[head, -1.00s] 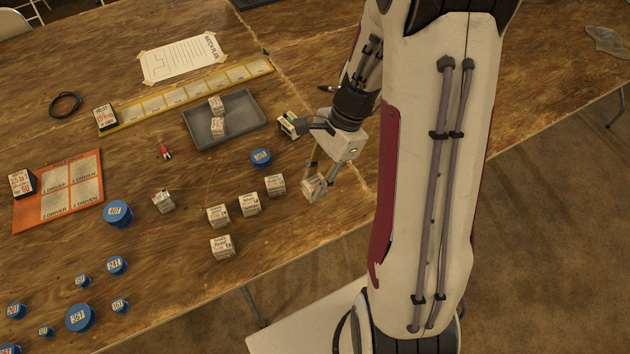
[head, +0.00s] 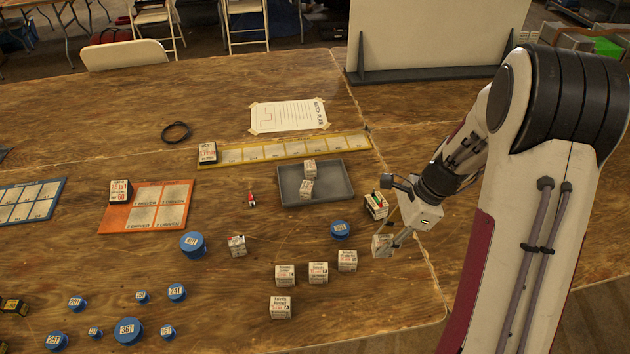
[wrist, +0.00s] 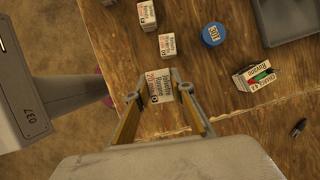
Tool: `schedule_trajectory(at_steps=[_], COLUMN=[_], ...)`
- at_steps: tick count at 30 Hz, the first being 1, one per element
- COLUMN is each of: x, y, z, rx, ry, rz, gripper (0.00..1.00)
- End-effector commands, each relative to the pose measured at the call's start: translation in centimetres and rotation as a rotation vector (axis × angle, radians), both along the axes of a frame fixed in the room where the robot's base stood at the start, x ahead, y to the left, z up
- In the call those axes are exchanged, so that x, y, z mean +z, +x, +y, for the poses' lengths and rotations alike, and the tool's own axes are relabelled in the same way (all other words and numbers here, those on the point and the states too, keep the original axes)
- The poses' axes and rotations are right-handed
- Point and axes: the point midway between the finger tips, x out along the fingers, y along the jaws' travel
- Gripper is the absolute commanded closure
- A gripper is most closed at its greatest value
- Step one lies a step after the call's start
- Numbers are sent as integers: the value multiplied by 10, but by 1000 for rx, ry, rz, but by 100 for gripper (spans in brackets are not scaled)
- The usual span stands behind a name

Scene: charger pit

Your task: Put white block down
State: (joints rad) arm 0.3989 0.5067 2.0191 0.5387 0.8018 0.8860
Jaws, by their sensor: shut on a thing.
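My gripper (head: 386,250) is at the right end of the wooden table, its fingers around a white block (head: 382,240) with printed black and red text. In the wrist view the same white block (wrist: 159,86) sits between the two fingertips, its labelled face toward the camera. My gripper is shut on it. The block is at or just above the table top; I cannot tell whether it touches. It stands to the right of a row of similar white blocks (head: 318,272).
A blue disc (head: 340,230) lies to the left, with a grey tray (head: 334,195) behind it. A box with coloured markers (head: 376,205) is close behind my gripper. The table's front edge (wrist: 112,72) is near. Bare wood lies right of the block.

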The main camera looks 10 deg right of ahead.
Motion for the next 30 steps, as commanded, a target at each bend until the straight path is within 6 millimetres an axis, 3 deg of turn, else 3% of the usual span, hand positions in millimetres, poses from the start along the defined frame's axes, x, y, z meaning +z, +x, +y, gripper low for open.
schedule_trajectory(at_steps=[15,30], x=[-2,0], y=[124,213], z=[0,18], rx=[-344,-624], ry=[0,1], rz=[-3,-2], gripper=[98,98])
